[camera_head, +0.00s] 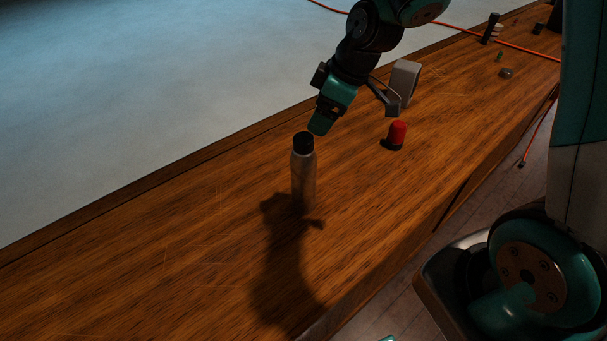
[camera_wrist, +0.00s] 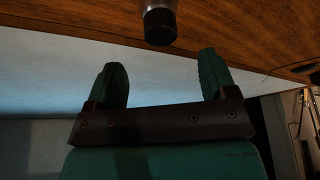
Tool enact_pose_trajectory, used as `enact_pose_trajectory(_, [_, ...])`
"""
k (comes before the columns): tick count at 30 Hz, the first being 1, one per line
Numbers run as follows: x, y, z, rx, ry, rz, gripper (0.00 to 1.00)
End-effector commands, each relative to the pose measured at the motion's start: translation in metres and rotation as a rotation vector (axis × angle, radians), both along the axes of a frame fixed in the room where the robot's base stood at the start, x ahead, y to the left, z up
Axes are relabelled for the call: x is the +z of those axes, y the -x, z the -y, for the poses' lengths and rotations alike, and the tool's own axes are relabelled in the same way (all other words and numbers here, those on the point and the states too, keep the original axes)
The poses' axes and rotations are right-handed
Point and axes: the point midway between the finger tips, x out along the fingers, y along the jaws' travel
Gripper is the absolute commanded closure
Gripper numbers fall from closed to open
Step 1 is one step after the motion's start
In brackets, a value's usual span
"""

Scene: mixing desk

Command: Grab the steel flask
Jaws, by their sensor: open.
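The steel flask (camera_head: 303,177) stands upright on the wooden desk, with a black cap on top. In the wrist view, the flask (camera_wrist: 160,22) shows at the top, its black cap toward me, beyond the fingertips and between their lines. My gripper (camera_wrist: 160,75) is open, with nothing between its two green fingers. In the head view, my gripper (camera_head: 323,122) is just above and to the right of the flask's cap. One fingertip appears close to the cap; I cannot tell whether they touch. The lower part of the flask is in shadow.
A red-topped small item (camera_head: 397,133) and a grey box-like object (camera_head: 405,80) stand right of the flask on the desk (camera_head: 120,270). Small items and an orange cable (camera_head: 500,43) lie at the far right. The desk left of the flask is clear.

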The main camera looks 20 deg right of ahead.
Motion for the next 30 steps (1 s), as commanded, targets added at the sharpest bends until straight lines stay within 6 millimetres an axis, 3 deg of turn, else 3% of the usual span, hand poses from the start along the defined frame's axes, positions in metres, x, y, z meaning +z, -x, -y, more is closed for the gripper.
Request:
enact_pose_trajectory(6, [-0.032, -0.008, -0.012, 0.000, 0.000, -0.002, 0.22])
enact_pose_trajectory(13, [-0.045, -0.012, -0.017, 0.001, 0.000, -0.002, 0.22])
enact_pose_trajectory(21, [-0.077, -0.022, -0.030, 0.000, 0.000, -0.003, 0.22])
enact_pose_trajectory(30, [-0.086, -0.024, -0.032, -0.002, 0.000, 0.002, 0.22])
